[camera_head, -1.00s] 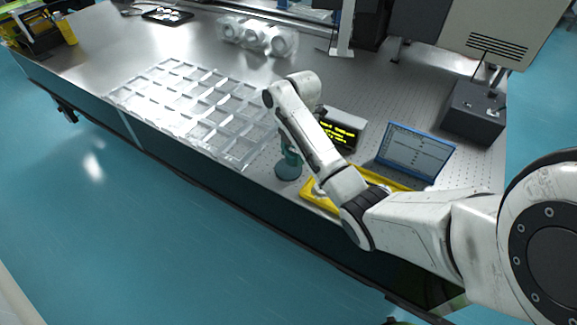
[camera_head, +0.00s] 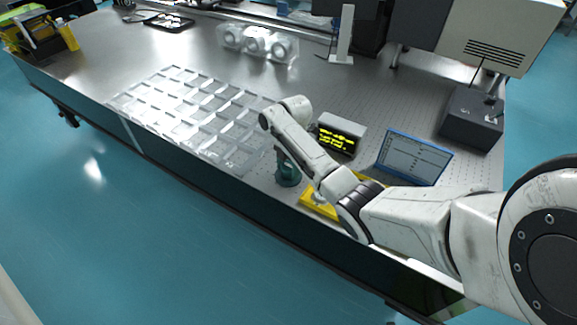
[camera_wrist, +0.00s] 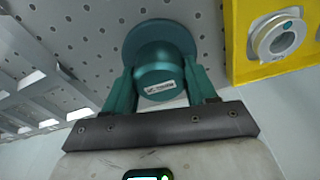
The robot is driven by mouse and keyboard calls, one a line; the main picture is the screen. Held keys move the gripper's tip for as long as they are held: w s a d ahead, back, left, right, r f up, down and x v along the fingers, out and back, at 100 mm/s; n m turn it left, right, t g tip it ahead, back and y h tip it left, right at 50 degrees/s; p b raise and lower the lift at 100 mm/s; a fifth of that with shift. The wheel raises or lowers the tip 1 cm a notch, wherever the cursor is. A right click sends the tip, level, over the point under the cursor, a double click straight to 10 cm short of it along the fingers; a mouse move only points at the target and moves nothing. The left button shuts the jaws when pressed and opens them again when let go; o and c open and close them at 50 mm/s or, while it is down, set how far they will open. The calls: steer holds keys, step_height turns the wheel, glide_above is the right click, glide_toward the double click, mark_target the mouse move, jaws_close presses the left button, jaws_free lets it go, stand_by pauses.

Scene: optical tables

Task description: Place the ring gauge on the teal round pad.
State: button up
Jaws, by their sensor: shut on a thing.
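The gauge's hole is hidden.
A yellow tray (camera_wrist: 240,45) stands close on the right, with a silver ring-shaped item (camera_wrist: 279,38) in it. A clear compartment tray (camera_head: 190,110) lies left. The table's front edge is near.

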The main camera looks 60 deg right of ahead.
steer(key=o, duration=1.3)
steer(key=shift+f, duration=0.1)
step_height(320, 180, up, 12)
steer(key=d, duration=0.1)
steer(key=s+a+f+m, duration=0.2)
steer(key=a+f+m, duration=0.25)
steer(key=a, duration=0.75)
steer(key=s+a+f+m, duration=0.25)
steer(key=a+f, duration=0.25)
steer(key=a, duration=0.6)
steer(key=s+a+m, duration=0.2)
steer(key=s+m, duration=0.1)
steer(key=s, duration=0.2)
steer(key=s+a+m+h, duration=0.1)
steer(key=s+m, duration=0.2)
steer(key=s, duration=0.3)
steer(key=s+a+r+m, duration=0.1)
steer(key=s+a+m, duration=0.1)
steer(key=s, duration=0.3)
steer(key=shift+s+a+m+t+h, duration=0.2)
steer(key=shift+a+m+t+h, duration=0.1)
steer(key=shift+a+m, duration=0.1)
